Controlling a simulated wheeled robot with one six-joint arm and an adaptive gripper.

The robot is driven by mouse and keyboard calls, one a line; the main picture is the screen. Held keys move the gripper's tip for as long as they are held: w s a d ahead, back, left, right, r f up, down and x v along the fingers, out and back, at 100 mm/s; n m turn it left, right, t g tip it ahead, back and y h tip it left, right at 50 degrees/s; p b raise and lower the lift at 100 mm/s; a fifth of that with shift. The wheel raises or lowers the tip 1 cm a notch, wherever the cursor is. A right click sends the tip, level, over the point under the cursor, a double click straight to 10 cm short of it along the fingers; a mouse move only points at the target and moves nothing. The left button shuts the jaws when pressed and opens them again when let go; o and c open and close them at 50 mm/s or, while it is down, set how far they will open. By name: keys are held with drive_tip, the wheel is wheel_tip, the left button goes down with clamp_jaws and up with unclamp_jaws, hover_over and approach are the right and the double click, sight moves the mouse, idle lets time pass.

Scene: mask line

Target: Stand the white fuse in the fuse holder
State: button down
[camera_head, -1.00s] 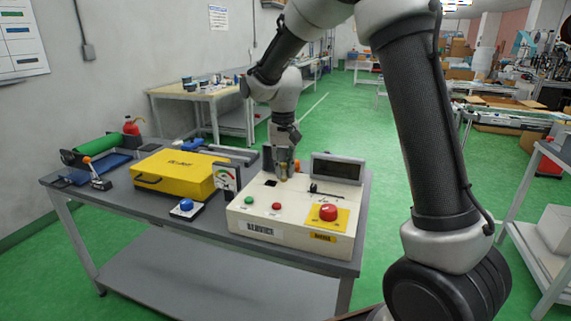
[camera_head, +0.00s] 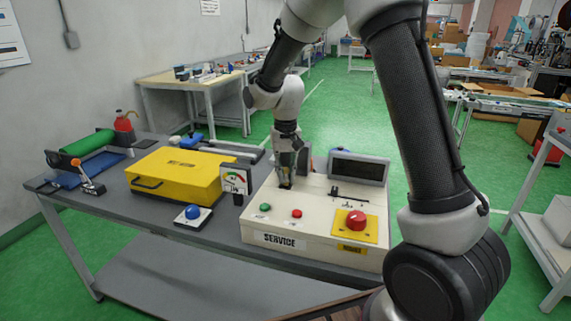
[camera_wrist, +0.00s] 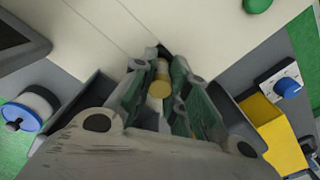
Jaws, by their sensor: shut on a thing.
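My gripper (camera_head: 286,180) points down at the cream console (camera_head: 272,224), over the part of its top where the black square socket lies. In the wrist view, my gripper (camera_wrist: 163,72) is shut on the fuse, a pale piece with a brass-coloured end cap (camera_wrist: 159,88). A dark patch shows just beyond the fingertips in the wrist view. It looks like the socket, but the fingers cover most of it. I cannot tell whether the fuse's lower end is inside the socket or just above it.
The console carries a green button (camera_head: 265,207), a red button (camera_head: 297,213), a red emergency knob (camera_head: 356,220) and a dark display (camera_head: 358,169).

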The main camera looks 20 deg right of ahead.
sight(286, 168)
drive_tip(key=shift+f, duration=0.5)
drive_tip(key=shift+f, duration=0.6)
idle(0.9)
drive_tip(key=c, duration=1.7)
unclamp_jaws()
drive_tip(key=shift+r, duration=5.55)
